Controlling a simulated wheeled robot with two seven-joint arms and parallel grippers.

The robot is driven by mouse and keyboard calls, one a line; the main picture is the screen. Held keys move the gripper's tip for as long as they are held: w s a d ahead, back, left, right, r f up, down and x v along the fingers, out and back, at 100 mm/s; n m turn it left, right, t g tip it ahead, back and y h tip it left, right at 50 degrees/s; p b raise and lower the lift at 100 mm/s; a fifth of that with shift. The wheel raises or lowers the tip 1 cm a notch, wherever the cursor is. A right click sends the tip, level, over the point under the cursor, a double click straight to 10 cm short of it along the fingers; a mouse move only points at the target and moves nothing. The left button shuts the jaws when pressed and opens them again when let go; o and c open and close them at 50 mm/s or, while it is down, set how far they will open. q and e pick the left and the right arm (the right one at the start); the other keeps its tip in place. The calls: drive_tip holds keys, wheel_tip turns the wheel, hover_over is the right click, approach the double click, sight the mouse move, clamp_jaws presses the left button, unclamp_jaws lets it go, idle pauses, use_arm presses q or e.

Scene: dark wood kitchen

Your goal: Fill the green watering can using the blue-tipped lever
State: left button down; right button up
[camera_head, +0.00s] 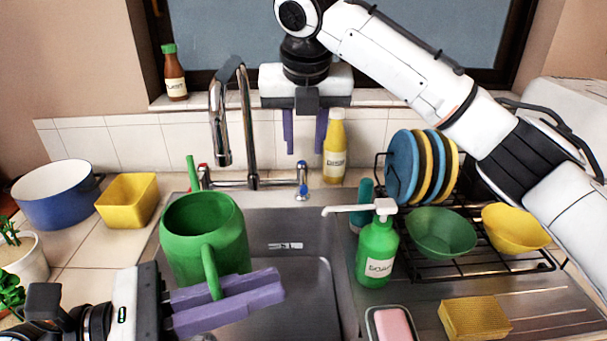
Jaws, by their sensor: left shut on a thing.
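The green watering can (205,240) is upright over the left side of the sink, its open top facing up. Its thin spout rises at the back left. My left gripper (270,292), with purple fingers, is shut on the can's handle at the front. The faucet's (238,125) spout end hangs above and behind the can's opening; no water is visible. The blue-tipped lever (302,180) is on the right of the faucet base. My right gripper (304,145) points down, open and empty, above the blue-tipped lever; their exact distance in depth is unclear.
A red-tipped lever (204,178) is left of the faucet. A yellow bottle (335,150) stands just right of my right gripper. A green soap dispenser (377,250) and dish rack (480,262) are right of the sink basin (300,235). A yellow container (128,200) and blue pot (55,200) stand left.

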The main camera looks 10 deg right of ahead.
sight(303, 181)
drive_tip(key=x, duration=1.1)
drive_tip(key=shift+r, duration=0.1)
clamp_jaws()
